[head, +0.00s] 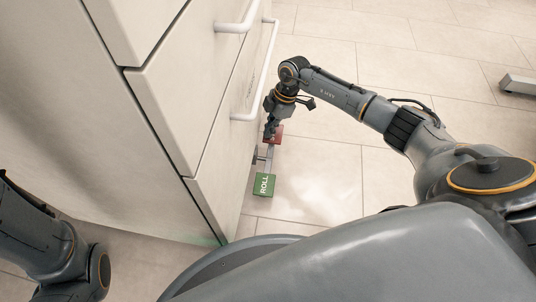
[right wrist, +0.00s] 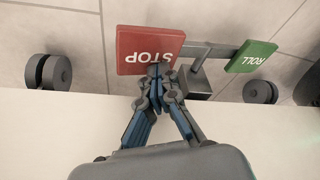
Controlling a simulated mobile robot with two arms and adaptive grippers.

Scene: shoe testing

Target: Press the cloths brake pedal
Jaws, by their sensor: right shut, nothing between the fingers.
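The red pedal (head: 278,133) marked STOP sits low beside the white cabinet; it shows large in the right wrist view (right wrist: 137,48). A green pedal (head: 264,185) marked ROLL is nearer to me on the same grey bracket, and it also shows in the right wrist view (right wrist: 252,56). My right gripper (head: 269,134) points down at the red pedal. In the right wrist view its closed fingertips (right wrist: 158,72) overlap the pedal's edge by the lettering, with nothing between them. Whether they touch it I cannot tell. Part of my left arm shows at lower left; its gripper is out of view.
The white cabinet (head: 100,130) with drawer fronts fills the left, and its white handles (head: 245,112) stick out near my right gripper. Dark caster wheels (right wrist: 56,72) (right wrist: 260,92) stand under it.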

